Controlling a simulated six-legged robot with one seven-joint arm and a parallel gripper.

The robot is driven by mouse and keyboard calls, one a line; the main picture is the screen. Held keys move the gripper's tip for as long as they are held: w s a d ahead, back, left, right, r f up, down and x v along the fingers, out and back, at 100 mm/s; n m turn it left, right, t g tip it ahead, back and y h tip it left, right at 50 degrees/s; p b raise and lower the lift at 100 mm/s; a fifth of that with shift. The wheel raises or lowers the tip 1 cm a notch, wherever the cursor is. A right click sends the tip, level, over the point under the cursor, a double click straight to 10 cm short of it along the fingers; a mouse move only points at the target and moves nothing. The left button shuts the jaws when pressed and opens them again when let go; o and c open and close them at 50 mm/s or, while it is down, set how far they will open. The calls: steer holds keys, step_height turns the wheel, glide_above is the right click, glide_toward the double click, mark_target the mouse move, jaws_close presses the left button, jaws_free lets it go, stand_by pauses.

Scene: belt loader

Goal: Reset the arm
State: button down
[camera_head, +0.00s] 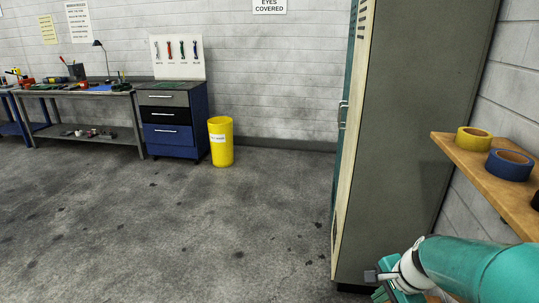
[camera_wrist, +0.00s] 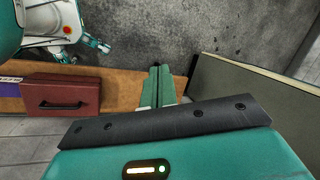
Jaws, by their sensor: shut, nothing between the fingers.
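My arm (camera_head: 470,268) reaches in from the lower right in the head view, green with a white joint. My gripper is at the bottom edge there, partly hidden and cut off. In the wrist view my gripper (camera_wrist: 157,88) shows two green fingers side by side, shut with nothing between them. The fingers appear over or close to a wooden shelf (camera_wrist: 118,88); I cannot tell the gap. My own body shows at the upper left of that view.
A tall grey cabinet (camera_head: 405,130) stands close beside my arm. A shelf (camera_head: 465,160) at right holds yellow tape (camera_head: 474,139) and blue tape (camera_head: 510,165). A red toolbox (camera_wrist: 62,95) sits left of the fingers. Open floor (camera_head: 170,240) lies left, before a yellow bin (camera_head: 221,142).

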steer(key=s+a+r+n+t+h, duration=0.1)
steer(key=s+a+r+n+h, duration=0.1)
steer(key=s+a+r+n, duration=0.9)
steer(key=n, duration=0.4)
steer(key=shift+a+r+t, duration=0.15)
steer(key=shift+r+t, duration=0.2)
steer(key=shift+t, duration=0.05)
steer(key=shift+s, duration=0.1)
